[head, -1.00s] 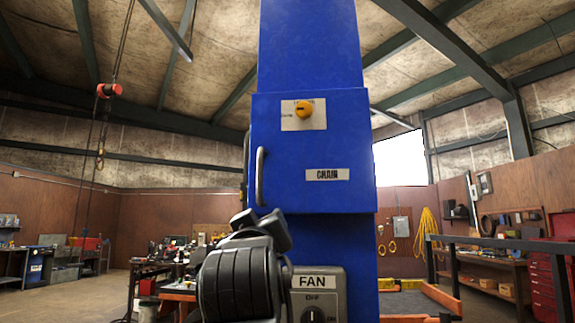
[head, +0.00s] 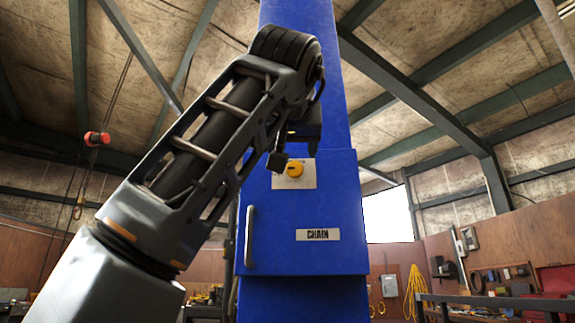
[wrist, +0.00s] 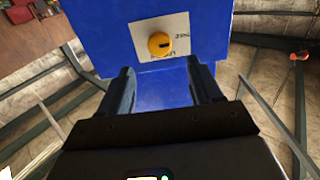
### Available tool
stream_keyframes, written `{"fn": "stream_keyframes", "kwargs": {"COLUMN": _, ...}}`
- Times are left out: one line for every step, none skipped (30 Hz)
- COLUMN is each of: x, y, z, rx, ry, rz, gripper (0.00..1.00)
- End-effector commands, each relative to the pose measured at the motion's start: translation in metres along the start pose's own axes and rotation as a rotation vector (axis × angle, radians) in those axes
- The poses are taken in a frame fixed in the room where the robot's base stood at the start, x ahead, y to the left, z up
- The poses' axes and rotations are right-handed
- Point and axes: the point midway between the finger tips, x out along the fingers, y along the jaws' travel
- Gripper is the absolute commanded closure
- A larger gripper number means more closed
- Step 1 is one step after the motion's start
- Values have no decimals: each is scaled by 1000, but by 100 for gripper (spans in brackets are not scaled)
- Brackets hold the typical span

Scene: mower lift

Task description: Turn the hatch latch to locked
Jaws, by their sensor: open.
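The hatch latch (head: 295,169) is a round yellow knob with a dark slot, on a pale label plate (head: 308,178) near the top of the blue hatch (head: 330,210). The slot looks roughly level in the head view. The latch also shows in the wrist view (wrist: 159,44), on its plate with small lettering that I cannot read fully. My gripper (wrist: 157,82) is open and empty in the wrist view, its two dark fingers apart. The latch lies beyond the fingertips, between their lines, and no finger touches it. In the head view my gripper (head: 277,160) is just above and left of the latch.
The hatch has a vertical metal handle (head: 249,237) on its left and a label reading CHAIN (head: 318,235). A blue column (head: 300,20) rises behind it. A red hoist part (head: 97,138) hangs at left, and a dark railing (head: 490,302) stands at right.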

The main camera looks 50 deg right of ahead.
Motion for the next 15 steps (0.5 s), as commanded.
{"fn": "stream_keyframes", "kwargs": {"x": 2, "y": 1, "z": -1, "rx": 2, "ry": -4, "rz": 0, "gripper": 36}}
{"fn": "stream_keyframes", "kwargs": {"x": 4, "y": 1, "z": -1, "rx": 2, "ry": -4, "rz": 1, "gripper": 36}}
{"fn": "stream_keyframes", "kwargs": {"x": 8, "y": 1, "z": -2, "rx": 1, "ry": -4, "rz": 1, "gripper": 36}}
{"fn": "stream_keyframes", "kwargs": {"x": 11, "y": 1, "z": -2, "rx": 1, "ry": -4, "rz": 2, "gripper": 36}}
{"fn": "stream_keyframes", "kwargs": {"x": 15, "y": 1, "z": -2, "rx": 0, "ry": -4, "rz": 2, "gripper": 36}}
{"fn": "stream_keyframes", "kwargs": {"x": 22, "y": 1, "z": -2, "rx": 1, "ry": -5, "rz": 2, "gripper": 36}}
{"fn": "stream_keyframes", "kwargs": {"x": 26, "y": 1, "z": -3, "rx": 1, "ry": -5, "rz": 2, "gripper": 36}}
{"fn": "stream_keyframes", "kwargs": {"x": 31, "y": 1, "z": -3, "rx": 0, "ry": -4, "rz": 2, "gripper": 36}}
{"fn": "stream_keyframes", "kwargs": {"x": 38, "y": 1, "z": -3, "rx": 1, "ry": -4, "rz": 1, "gripper": 36}}
{"fn": "stream_keyframes", "kwargs": {"x": 42, "y": 1, "z": -3, "rx": 1, "ry": -4, "rz": 1, "gripper": 36}}
{"fn": "stream_keyframes", "kwargs": {"x": 47, "y": 1, "z": -3, "rx": 0, "ry": -4, "rz": 2, "gripper": 36}}
{"fn": "stream_keyframes", "kwargs": {"x": 53, "y": 1, "z": -3, "rx": 1, "ry": -3, "rz": 2, "gripper": 36}}
{"fn": "stream_keyframes", "kwargs": {"x": 57, "y": 1, "z": -2, "rx": 0, "ry": -4, "rz": 1, "gripper": 36}}
{"fn": "stream_keyframes", "kwargs": {"x": 61, "y": 1, "z": -2, "rx": 0, "ry": -4, "rz": 1, "gripper": 36}}
{"fn": "stream_keyframes", "kwargs": {"x": 65, "y": 1, "z": -2, "rx": 0, "ry": -3, "rz": 1, "gripper": 36}}
